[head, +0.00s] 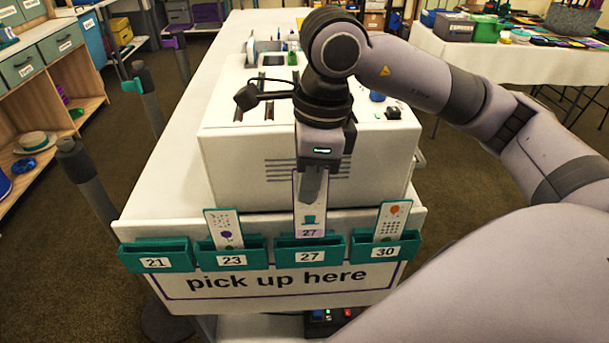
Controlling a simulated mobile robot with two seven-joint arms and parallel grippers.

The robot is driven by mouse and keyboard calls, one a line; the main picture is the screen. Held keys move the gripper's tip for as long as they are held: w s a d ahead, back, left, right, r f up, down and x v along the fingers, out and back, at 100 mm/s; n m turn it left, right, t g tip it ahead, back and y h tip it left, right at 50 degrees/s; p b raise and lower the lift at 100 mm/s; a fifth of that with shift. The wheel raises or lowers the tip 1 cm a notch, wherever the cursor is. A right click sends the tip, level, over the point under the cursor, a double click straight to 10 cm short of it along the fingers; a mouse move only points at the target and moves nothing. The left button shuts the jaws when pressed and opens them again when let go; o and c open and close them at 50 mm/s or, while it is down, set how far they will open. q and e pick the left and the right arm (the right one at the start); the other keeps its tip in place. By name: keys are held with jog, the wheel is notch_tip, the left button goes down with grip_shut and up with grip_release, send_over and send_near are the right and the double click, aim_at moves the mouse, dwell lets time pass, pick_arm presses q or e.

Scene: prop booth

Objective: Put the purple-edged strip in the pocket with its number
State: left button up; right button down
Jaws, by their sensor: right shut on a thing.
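The purple-edged strip (310,218) is white with a teal hat picture and the number 27 near its lower end. My right gripper (313,185) is shut on its upper part and holds it upright, pointing down. The strip's lower end is at the top edge of the teal pocket marked 27 (335,250); I cannot tell whether it is just inside or just above it. Pocket 21 (130,258) looks empty. Pocket 23 (255,256) and pocket 30 (362,252) each hold a strip (223,228) (393,220). My left gripper is not in view.
The pockets line the front of a white counter above a "pick up here" sign (277,280). A white slotted box (240,165) stands right behind them, under my right arm. Posts (85,180) stand at the left. The counter's left side (165,185) is clear.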

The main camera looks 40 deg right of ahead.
jog(key=shift+f+b, duration=0.9)
jog(key=shift+f, duration=0.55)
jog(key=shift+f+b, duration=0.75)
jog(key=shift+f, duration=0.4)
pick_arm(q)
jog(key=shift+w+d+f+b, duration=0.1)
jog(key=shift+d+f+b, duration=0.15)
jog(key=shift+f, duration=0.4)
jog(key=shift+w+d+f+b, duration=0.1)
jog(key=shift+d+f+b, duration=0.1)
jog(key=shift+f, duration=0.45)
pick_arm(e)
jog(key=shift+f, duration=0.75)
jog(key=c, duration=1.2)
grip_release()
jog(key=shift+o, duration=0.2)
